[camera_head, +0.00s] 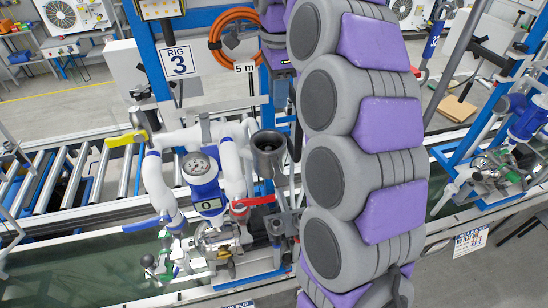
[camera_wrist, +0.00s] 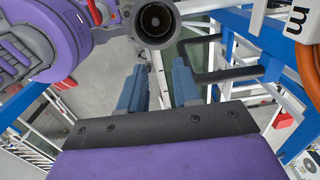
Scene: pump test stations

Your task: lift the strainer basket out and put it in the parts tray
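A dark grey, open-topped strainer housing (camera_head: 268,150) stands at the right of the white pipework on rig 3. In the wrist view a dark round opening (camera_wrist: 157,20), which looks like this housing, is at the top centre. Its inside is dark, and I cannot make out the strainer basket for certain. My gripper (camera_wrist: 160,70) shows two blue fingers apart with nothing between them; the round opening lies beyond their tips in the picture. I cannot identify the parts tray in either view.
A blue frame post (camera_head: 147,50) and an orange hose coil (camera_head: 235,36) stand behind. A roller conveyor (camera_head: 75,180) is at left.

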